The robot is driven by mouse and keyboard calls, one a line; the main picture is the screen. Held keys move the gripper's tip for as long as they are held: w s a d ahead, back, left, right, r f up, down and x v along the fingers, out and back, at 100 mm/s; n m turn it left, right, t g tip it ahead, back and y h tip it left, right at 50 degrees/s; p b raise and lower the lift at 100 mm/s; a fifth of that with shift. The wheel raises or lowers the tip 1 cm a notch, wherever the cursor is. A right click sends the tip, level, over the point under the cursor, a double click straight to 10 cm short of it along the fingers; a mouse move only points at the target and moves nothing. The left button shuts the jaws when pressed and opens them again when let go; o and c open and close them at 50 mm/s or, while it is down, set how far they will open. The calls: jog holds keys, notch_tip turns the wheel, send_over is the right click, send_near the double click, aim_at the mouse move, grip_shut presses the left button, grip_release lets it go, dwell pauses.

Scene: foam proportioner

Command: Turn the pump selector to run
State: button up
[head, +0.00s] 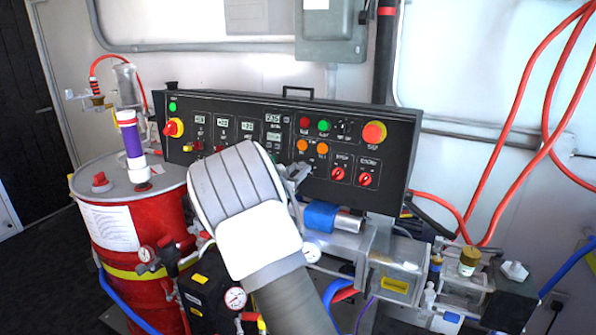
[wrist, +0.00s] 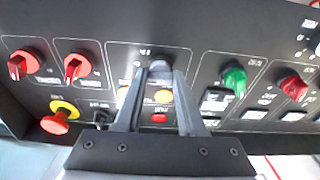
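The black control panel (head: 230,105) carries the knobs. In the head view my gripper (head: 296,178) reaches the panel's lower middle, and my wrist hides that knob.
Two red rotary knobs (wrist: 75,66) are on one side of my gripper, and a green knob (wrist: 233,79) is on the other. A red emergency button (head: 374,133) is at the panel's right. A red drum (head: 125,240), gauges and pipes crowd the space below.

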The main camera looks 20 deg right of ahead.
grip_shut()
jog(key=shift+m+b, duration=0.3)
jog(key=m+g+b, duration=0.1)
jog(key=m+b, duration=0.1)
jog(key=m, duration=0.2)
jog(key=shift+h, duration=0.3)
jog(key=m+g+b, duration=0.1)
jog(key=m+b, duration=0.1)
jog(key=m, duration=0.3)
jog(key=shift+w+m, duration=0.1)
jog(key=shift+m, duration=0.2)
jog(key=shift+a, duration=0.1)
jog(key=o, duration=0.6)
grip_release()
jog(key=shift+o, duration=0.2)
